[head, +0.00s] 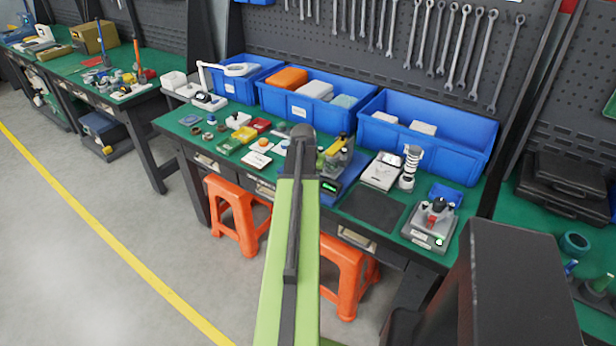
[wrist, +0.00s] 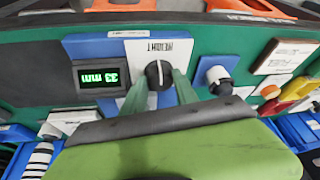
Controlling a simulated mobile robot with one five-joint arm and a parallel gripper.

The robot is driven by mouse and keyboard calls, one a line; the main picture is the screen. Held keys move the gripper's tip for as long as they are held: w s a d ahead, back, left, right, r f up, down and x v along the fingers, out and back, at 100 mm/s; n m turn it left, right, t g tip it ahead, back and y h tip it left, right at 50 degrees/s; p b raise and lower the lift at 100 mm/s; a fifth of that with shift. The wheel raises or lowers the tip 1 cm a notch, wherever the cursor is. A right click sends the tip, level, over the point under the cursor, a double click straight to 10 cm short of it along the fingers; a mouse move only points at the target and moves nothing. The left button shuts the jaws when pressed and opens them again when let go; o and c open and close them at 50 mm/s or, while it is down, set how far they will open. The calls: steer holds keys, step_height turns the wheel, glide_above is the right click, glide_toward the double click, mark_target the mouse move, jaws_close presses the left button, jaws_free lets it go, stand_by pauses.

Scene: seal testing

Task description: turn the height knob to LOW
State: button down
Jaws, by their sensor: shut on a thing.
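The height knob (wrist: 153,75) is black with a white pointer line and sits on a white plate marked HEIGHT (wrist: 170,50), upside down in the wrist view. The pointer line stands about upright in that picture. My gripper (wrist: 160,88) has its two green fingers on either side of the knob, shut on it. A display (wrist: 101,77) beside the knob shows green characters, seemingly 33 mm. No LOW mark can be read. In the head view my arm hides the knob and gripper; a small green display (head: 329,186) shows just right of the arm's end.
The green bench (head: 345,208) holds small parts left of my arm and a white scale (head: 382,171) to its right. Blue bins (head: 425,150) stand behind. A grey device with a red part (head: 432,225) stands at the right. Orange stools (head: 238,215) are under the front edge.

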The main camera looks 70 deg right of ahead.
steer(key=n, duration=0.2)
steer(key=n+t, duration=0.2)
steer(key=n, duration=0.1)
steer(key=shift+d+n+y, duration=0.3)
steer(key=shift+n+t+y, duration=0.6)
steer(key=shift+n+t, duration=0.1)
steer(key=shift+n, duration=1.5)
steer(key=c, duration=0.9)
jaws_free()
steer(key=shift+c, duration=0.2)
steer(key=shift+s, duration=0.1)
